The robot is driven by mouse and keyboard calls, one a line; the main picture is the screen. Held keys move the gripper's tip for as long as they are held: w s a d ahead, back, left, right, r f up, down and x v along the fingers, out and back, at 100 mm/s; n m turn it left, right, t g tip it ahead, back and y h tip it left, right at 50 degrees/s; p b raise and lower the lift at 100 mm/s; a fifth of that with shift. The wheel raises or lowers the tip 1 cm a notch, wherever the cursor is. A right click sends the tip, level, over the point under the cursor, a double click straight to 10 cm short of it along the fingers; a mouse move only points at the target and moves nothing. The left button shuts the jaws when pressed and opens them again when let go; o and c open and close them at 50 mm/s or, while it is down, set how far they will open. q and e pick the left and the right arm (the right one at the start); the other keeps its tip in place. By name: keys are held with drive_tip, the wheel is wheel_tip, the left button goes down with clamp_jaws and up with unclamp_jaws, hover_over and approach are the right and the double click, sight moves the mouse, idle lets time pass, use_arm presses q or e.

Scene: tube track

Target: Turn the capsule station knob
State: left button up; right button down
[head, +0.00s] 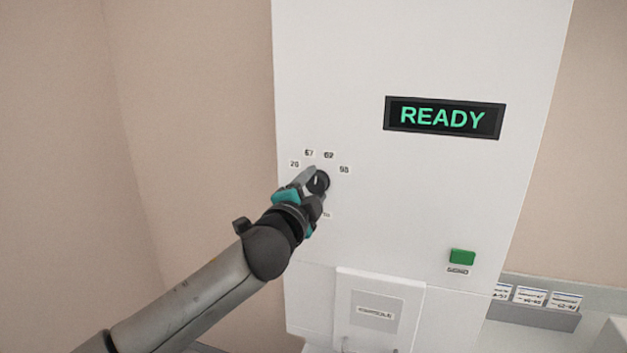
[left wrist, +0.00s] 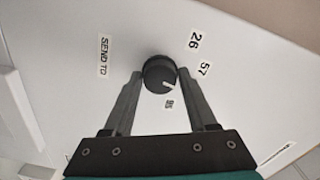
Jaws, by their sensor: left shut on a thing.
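The capsule station knob (head: 320,180) is a small round black dial with a white pointer line, on the white front panel of the station (head: 430,200). Small number labels sit in an arc around it. The knob also shows in the left wrist view (left wrist: 160,74), between the two fingers. There its white line points toward a number label at the lower right. My left gripper (head: 312,183) is shut on the knob, one finger on each side; it also shows in the left wrist view (left wrist: 159,82). A finger partly covers the knob in the head view. My right gripper is not in view.
A display (head: 445,118) reads READY in green. A green button (head: 462,257) is at the lower right of the panel. A small labelled hatch (head: 378,310) is below. Labelled cards (head: 530,296) stand on a shelf at the right. A "SEND TO" label (left wrist: 104,56) is beside the knob.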

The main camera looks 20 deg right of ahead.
use_arm(q)
drive_tip(key=m, duration=0.3)
drive_tip(key=shift+m, duration=0.4)
drive_tip(key=m, duration=0.6)
drive_tip(key=shift+m, duration=0.3)
drive_tip(key=o, duration=1.4)
drive_tip(key=shift+c, duration=0.2)
drive_tip(key=b+v, duration=0.2)
drive_tip(key=v, duration=1.3)
drive_tip(key=shift+a+f, duration=0.1)
